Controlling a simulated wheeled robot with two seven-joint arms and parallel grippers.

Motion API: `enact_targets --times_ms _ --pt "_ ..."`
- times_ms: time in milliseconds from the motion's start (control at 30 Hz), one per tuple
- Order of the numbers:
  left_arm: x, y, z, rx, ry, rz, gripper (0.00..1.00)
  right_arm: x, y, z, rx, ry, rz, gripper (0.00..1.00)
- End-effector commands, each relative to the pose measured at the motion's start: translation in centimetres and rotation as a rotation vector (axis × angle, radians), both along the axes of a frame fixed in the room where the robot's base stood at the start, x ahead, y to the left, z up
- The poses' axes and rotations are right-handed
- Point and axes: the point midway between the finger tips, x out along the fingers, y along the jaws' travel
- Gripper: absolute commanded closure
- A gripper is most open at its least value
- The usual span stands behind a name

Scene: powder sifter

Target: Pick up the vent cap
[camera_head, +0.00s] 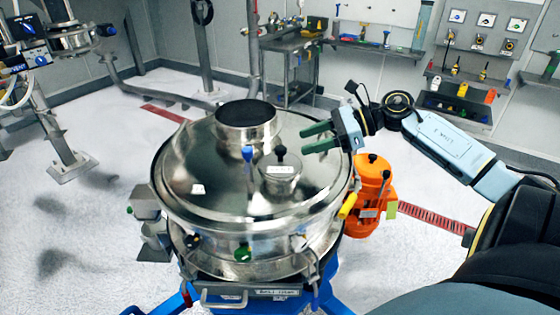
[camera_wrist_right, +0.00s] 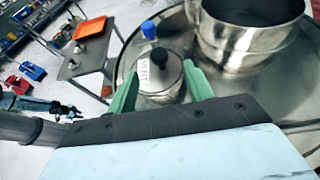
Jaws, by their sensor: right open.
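The vent cap (camera_head: 279,178) is a small round metal lid with a black knob and a white label. It sits on the domed top of the steel sifter (camera_head: 190,178), right of the centre. My right gripper (camera_head: 304,138) is open, with two green fingers above the sifter lid, to the upper right of the cap. In the right wrist view the cap (camera_wrist_right: 160,74) shows between and beyond the open fingers (camera_wrist_right: 157,80), with nothing held. My left gripper is not in view.
A wide open steel collar (camera_head: 246,128) rises from the lid beside the cap. A blue handle (camera_head: 248,160) stands up close to the cap. An orange motor (camera_head: 370,195) stands right of the sifter. A grey workbench (camera_head: 290,45) is at the back.

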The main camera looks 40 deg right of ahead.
Motion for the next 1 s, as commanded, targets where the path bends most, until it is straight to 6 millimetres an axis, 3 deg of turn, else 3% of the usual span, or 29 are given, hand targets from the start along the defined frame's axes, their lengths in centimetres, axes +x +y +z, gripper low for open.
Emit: enact_targets --times_ms 367,700,1000 --pt "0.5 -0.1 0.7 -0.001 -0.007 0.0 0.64 1.8 2.0 -1.0 0.002 0.0 -0.002 0.49" --pt "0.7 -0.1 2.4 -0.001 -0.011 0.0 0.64 4.2 5.0 -2.4 0.005 -0.002 -0.002 0.49" --pt "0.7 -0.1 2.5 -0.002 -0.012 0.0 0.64 4.7 5.5 -2.9 0.003 0.0 -0.002 0.49"
